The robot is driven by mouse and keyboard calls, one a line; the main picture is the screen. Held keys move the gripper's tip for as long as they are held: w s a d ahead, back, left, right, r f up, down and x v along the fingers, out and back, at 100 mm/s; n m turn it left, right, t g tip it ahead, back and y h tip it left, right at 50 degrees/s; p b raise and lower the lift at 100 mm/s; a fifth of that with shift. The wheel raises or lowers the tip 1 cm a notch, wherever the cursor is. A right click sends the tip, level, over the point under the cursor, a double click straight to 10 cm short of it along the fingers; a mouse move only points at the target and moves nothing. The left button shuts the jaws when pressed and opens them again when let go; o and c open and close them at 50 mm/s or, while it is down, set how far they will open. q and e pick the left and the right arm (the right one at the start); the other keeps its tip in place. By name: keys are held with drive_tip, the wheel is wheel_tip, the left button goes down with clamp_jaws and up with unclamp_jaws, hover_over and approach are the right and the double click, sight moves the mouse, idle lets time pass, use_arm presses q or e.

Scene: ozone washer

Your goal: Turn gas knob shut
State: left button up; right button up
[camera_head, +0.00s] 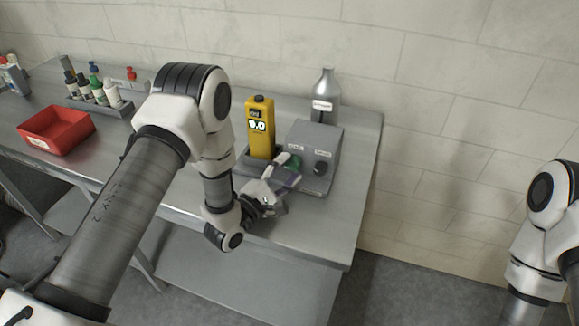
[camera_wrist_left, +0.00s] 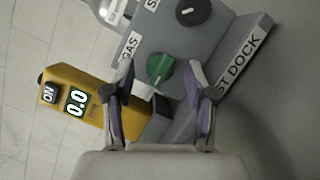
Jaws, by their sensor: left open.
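The green gas knob (camera_wrist_left: 160,69) sits on the grey control box (camera_wrist_left: 165,30), near a label reading GAS. In the head view the green knob (camera_head: 295,162) is partly hidden by my gripper. My left gripper (camera_wrist_left: 158,80) is open, with one fingertip on each side of the knob in the wrist view. The fingers do not visibly close on it, and I cannot tell the exact gap in depth. In the head view my left gripper (camera_head: 288,170) is at the box's front. My right gripper is out of view.
A black knob (camera_head: 321,168) is right of the green one. A yellow meter (camera_wrist_left: 85,97) reading 0.0 stands left of the box. A red tray (camera_head: 57,130) and several small bottles (camera_head: 98,90) are at left.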

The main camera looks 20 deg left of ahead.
use_arm(q)
drive_tip(key=v, duration=0.6)
drive_tip(key=shift+s+a, duration=0.15)
drive_tip(key=shift+s, duration=0.05)
drive_tip(key=shift+f, duration=0.1)
